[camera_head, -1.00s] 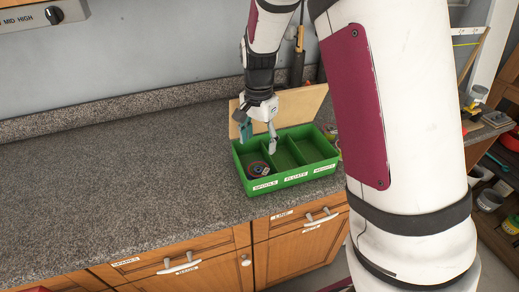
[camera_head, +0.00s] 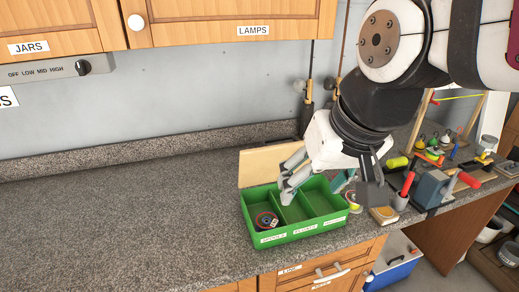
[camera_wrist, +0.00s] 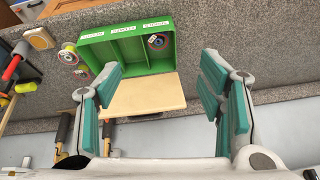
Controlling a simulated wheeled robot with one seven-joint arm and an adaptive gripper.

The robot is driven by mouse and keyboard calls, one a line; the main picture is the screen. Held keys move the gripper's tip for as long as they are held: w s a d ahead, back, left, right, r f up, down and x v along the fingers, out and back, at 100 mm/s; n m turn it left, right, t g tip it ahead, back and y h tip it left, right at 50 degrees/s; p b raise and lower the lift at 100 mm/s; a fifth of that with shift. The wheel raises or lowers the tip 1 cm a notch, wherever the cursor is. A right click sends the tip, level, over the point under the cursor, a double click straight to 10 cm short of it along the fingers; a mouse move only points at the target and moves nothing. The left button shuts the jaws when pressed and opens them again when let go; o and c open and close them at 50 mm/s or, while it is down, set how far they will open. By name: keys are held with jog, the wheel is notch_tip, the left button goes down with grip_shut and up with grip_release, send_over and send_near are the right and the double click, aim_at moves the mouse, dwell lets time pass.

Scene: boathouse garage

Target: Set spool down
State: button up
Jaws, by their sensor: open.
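A dark spool with a red and blue rim (camera_head: 267,220) lies flat in the left compartment of the green tray (camera_head: 262,238), the one labelled for spools. It also shows in the wrist view (camera_wrist: 157,41), inside the compartment at that picture's right. My gripper (camera_head: 286,180) is above the tray's back edge, over the left and middle compartments in the head view. The wrist view shows its teal-padded fingers (camera_wrist: 164,97) wide apart with nothing between them. The other two compartments look empty.
A light wooden board (camera_head: 262,165) stands behind the tray. The granite counter (camera_head: 120,215) is clear to the left.

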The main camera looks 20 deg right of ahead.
jog(key=shift+s+d+r+n+t+h, duration=0.15)
jog(key=shift+s+n, duration=0.25)
jog(key=shift+s, duration=0.55)
jog(key=shift+s+a+f+n+t+h, duration=0.15)
jog(key=shift+s+n+t, duration=0.2)
jog(key=shift+s, duration=0.55)
jog(key=shift+d+r, duration=0.1)
